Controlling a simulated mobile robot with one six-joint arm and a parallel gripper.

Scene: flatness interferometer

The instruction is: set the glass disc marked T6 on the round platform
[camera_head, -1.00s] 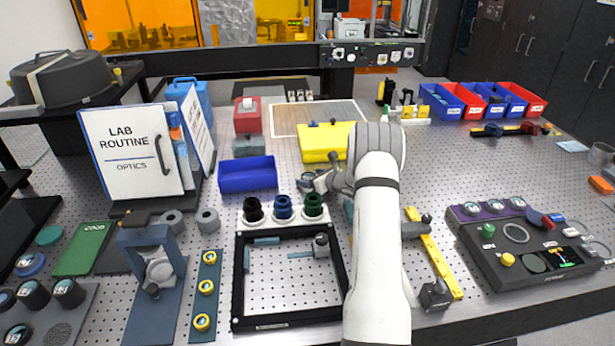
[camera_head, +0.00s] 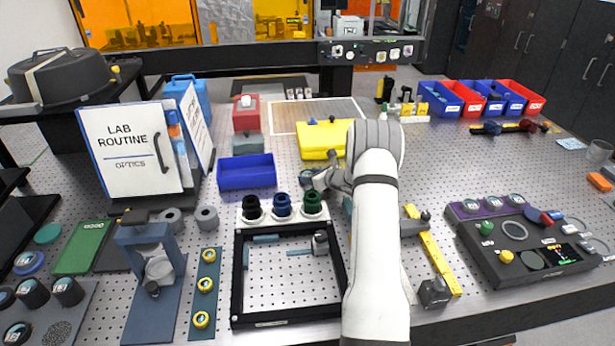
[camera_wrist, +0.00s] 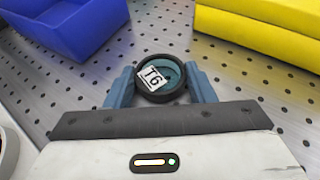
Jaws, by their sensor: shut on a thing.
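The glass disc marked T6 (camera_wrist: 158,76) sits in a dark round rim, its white label facing the wrist camera. My gripper (camera_wrist: 160,88) is shut on it, with one blue finger on each side of the rim. In the head view my gripper (camera_head: 318,183) is partly hidden by my arm, over the perforated table between the blue bin and the yellow box. A pale round platform (camera_head: 160,270) shows inside a blue-grey arched stand (camera_head: 143,240) at the lower left. I cannot tell for sure that it is the task's platform.
The blue bin (camera_head: 247,178) and yellow box (camera_head: 318,152) flank my gripper. Dark, blue and green knobs stand on a white strip (camera_head: 283,217) behind a black square frame (camera_head: 237,285). The Lab Routine binder (camera_head: 130,150) stands upright at left. A dark console (camera_head: 480,262) lies at right.

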